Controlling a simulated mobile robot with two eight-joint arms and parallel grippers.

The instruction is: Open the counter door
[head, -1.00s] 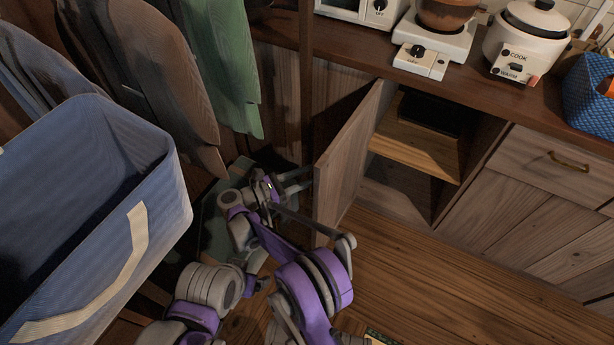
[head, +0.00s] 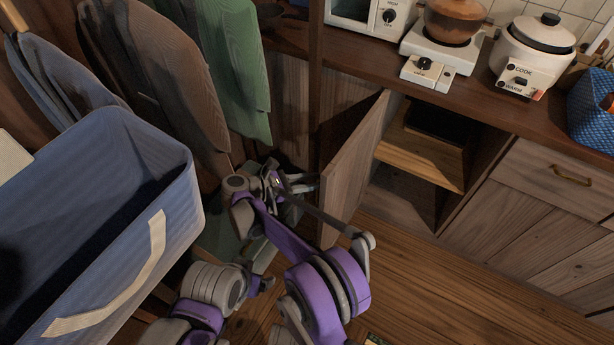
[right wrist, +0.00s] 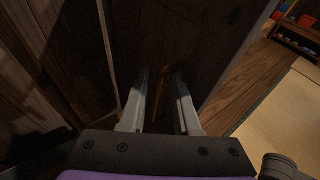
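The counter door (head: 352,165) is a wooden panel standing swung out from the counter (head: 500,110). The cabinet's inside shelf (head: 425,155) shows to its right. My right gripper (head: 308,183) is low at the door's left side, close to its outer face; contact cannot be told. In the right wrist view, its two fingers (right wrist: 163,103) are apart and point at a dark wooden surface. A thin orange-brown strip shows between them, too dark to identify.
A blue bin (head: 170,235) stands close on the left, with hanging clothes (head: 185,85) behind it. A rice cooker (head: 535,55) and a blue basket (head: 592,105) sit on the counter. The wooden floor (head: 450,270) right of the door is clear.

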